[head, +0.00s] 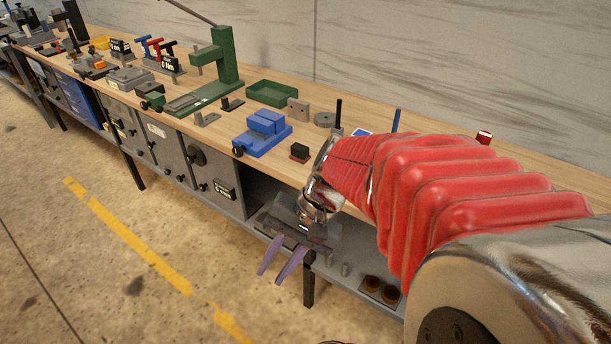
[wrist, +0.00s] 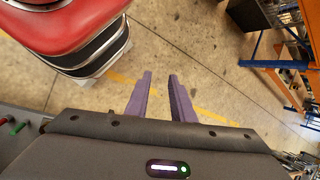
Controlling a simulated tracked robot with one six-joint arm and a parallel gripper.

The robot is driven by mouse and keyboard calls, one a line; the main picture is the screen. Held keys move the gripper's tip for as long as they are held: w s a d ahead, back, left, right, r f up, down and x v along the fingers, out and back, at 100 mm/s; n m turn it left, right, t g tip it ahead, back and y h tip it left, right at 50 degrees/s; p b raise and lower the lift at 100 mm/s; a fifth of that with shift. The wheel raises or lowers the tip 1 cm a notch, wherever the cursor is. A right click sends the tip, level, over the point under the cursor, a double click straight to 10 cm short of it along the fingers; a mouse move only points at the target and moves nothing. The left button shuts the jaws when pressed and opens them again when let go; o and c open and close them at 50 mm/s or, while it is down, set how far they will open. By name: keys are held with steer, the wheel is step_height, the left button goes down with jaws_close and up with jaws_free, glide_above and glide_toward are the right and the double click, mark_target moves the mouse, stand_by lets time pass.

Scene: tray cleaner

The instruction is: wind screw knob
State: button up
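My gripper (head: 271,277) hangs in front of the workbench (head: 335,175), below the tabletop edge, with its two purple fingers pointing down toward the floor. The fingers are apart with nothing between them; the wrist view also shows the open gripper (wrist: 160,76) over bare floor. On the bench, a blue vise (head: 262,134) has a dark round knob (head: 238,151) at its front end. I cannot tell which one is the screw knob. Both are apart from my gripper.
Upright rods stand near my arm. Grey cabinets (head: 178,150) and a lower shelf are under the top. The floor (head: 80,255) in front is clear.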

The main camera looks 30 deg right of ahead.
step_height(320, 180, up, 9)
steer(key=a+n+t+h, duration=0.1)
steer(key=n+t+h, duration=0.3)
steer(key=n, duration=0.5)
steer(key=shift+s+a+f+h, duration=0.2)
steer(key=shift+s+h, duration=0.2)
steer(key=shift+h, duration=0.5)
steer(key=shift+s, duration=0.15)
